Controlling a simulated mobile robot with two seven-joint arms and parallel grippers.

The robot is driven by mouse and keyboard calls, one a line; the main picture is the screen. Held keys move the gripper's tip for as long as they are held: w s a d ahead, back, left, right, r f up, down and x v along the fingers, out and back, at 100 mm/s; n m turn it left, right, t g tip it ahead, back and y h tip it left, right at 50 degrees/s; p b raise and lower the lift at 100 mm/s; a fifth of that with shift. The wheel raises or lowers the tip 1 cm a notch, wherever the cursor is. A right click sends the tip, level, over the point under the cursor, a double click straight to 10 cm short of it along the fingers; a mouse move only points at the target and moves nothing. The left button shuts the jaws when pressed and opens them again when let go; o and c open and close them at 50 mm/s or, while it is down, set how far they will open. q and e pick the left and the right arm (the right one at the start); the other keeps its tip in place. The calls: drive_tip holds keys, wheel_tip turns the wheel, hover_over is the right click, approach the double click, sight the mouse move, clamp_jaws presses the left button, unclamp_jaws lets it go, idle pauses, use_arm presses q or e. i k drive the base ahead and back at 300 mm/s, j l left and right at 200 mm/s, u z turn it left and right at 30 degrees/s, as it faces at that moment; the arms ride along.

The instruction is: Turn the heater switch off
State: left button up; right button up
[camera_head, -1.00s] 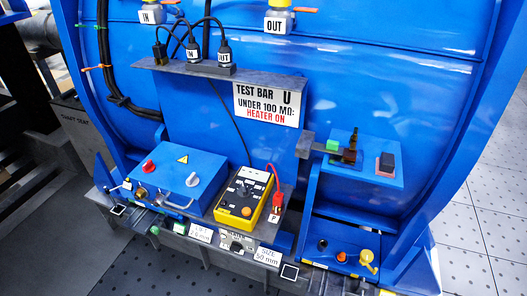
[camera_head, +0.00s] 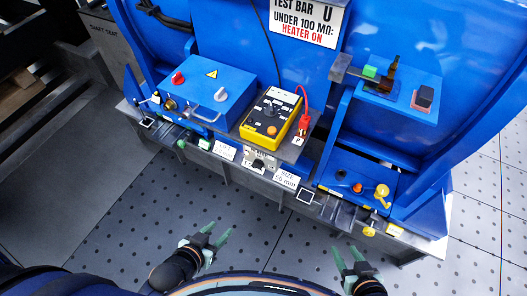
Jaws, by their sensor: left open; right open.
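A blue box (camera_head: 207,92) with a yellow warning triangle stands at the left of the bench. No readable label marks either as the heater switch. A small black knob (camera_head: 258,164) sits on the bench's front edge. A sign (camera_head: 307,24) above reads "HEATER ON" in red. My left gripper (camera_head: 217,231) is open and empty, low over the floor in front of the bench. My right gripper (camera_head: 345,250) is open and empty, further right, also apart from the bench.
A yellow meter (camera_head: 270,117) with a red lead (camera_head: 305,122) stands right of the box. A blue shelf (camera_head: 400,92) holds a dark bottle-like item and a black block. Yellow and orange fittings (camera_head: 382,191) lie below it. The perforated floor (camera_head: 130,215) before the bench is clear.

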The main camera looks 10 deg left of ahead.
sight(258, 164)
drive_tip(key=i+j+z, duration=0.15)
drive_tip(key=j+z, duration=0.2)
drive_tip(key=j, duration=1.1)
drive_tip(key=k+j+z, duration=0.1)
drive_tip(key=j+z, duration=0.3)
drive_tip(key=j, duration=1.05)
